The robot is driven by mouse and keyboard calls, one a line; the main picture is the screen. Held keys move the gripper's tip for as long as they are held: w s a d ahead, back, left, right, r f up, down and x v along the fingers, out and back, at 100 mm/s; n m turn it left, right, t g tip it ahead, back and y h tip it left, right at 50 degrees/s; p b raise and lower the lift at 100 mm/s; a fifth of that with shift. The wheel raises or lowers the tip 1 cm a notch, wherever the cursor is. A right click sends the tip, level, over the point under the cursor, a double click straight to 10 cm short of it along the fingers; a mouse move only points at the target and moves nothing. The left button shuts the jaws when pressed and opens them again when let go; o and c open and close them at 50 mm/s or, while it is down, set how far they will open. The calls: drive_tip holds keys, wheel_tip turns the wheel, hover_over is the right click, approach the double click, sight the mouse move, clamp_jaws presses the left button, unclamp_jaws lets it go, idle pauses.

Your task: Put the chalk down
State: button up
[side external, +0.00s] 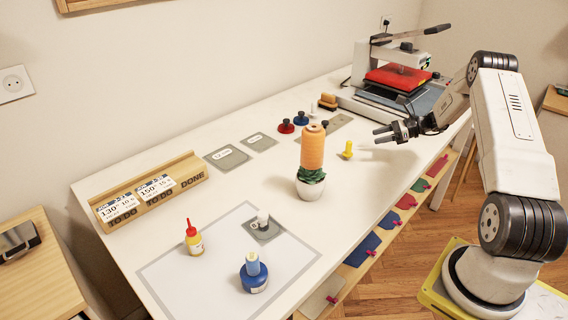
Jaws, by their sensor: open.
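My gripper (380,134) is open and empty, above the right part of the white table, its fingers pointing left. A small yellow piece (347,150), which may be the chalk, stands on the table just left of and below the gripper, apart from it. I cannot tell for certain that it is the chalk.
A yellow bottle (193,240), a blue-based item (254,274) and a grey pad (272,230) occupy the front. The table's middle left is clear.

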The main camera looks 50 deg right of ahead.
idle(0.3)
drive_tip(key=a+r+n+g+h, duration=0.15)
drive_tip(key=a+n+g, duration=0.75)
drive_tip(key=a, duration=1.1)
drive_tip(key=s+a+r+n+h, duration=0.2)
drive_tip(key=s+a+n+h, duration=0.1)
drive_tip(key=s+a+n, duration=0.3)
drive_tip(key=s+a+r+n+h, duration=0.2)
drive_tip(key=s+a+n, duration=0.3)
drive_tip(key=a+n, duration=0.6)
drive_tip(key=shift+s+a+n+t+h, duration=0.35)
drive_tip(key=shift+n+h, duration=0.3)
drive_tip(key=shift+n, duration=0.75)
drive_tip(key=shift+d, duration=0.1)
